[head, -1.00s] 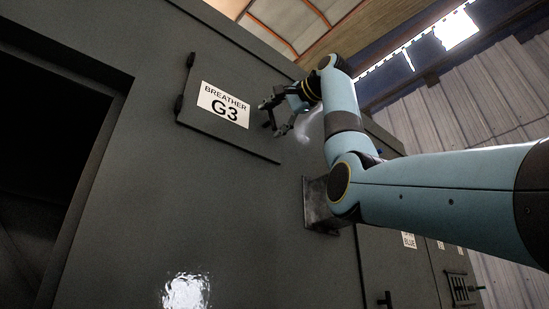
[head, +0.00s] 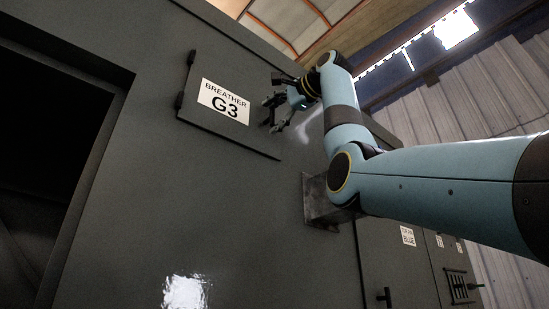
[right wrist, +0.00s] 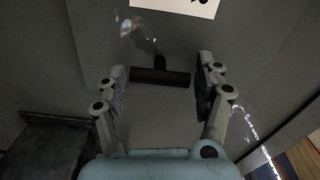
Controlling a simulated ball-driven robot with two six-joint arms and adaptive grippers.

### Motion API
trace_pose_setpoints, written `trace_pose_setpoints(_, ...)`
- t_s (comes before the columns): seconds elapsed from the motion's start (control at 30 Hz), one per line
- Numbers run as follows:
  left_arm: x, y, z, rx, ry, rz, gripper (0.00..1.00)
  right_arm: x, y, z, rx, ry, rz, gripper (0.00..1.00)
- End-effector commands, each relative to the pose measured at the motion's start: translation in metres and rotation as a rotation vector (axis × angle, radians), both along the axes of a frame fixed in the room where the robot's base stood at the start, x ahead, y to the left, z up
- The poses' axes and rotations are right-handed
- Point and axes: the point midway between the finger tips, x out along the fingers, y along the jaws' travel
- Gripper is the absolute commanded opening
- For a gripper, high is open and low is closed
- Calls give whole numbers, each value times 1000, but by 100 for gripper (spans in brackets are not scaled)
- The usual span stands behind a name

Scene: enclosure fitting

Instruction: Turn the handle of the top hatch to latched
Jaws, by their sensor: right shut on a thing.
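The top hatch (head: 258,143) is a dark grey panel with a white label reading "BREATHER G3" (head: 224,102), hinged on its left side. It lies against the enclosure face; a small gap cannot be ruled out. Its handle (right wrist: 160,77) is a dark bar on a short stem, lying crosswise in the right wrist view below the label. In the head view the right gripper (head: 272,115) is at the hatch's right edge and largely hides the handle. My left gripper is out of view.
A dark open doorway (head: 50,170) is at the left of the enclosure. A metal box-like bracket (head: 318,203) sticks out below my right arm. Lower right are more panels with a black handle (head: 385,297) and a vent grille (head: 459,287).

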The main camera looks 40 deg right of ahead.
Motion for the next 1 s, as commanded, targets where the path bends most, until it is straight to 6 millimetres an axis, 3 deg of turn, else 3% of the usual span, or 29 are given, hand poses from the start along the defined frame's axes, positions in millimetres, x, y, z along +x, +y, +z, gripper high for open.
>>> trace_pose_setpoints(0.07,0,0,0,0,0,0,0,0,0,0,2,0,0,37)
trace_pose_setpoints(0.1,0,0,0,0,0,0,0,0,0,0,2,0,0,75)
trace_pose_setpoints(0.2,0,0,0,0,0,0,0,0,0,0,1,0,0,88)
trace_pose_setpoints(0.57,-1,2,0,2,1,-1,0,-5,-1,0,0,-2,0,89)
trace_pose_setpoints(0.67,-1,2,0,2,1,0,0,-18,-2,1,-1,-4,-1,89)
trace_pose_setpoints(1.0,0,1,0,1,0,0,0,-92,-8,0,-2,-3,-1,89)
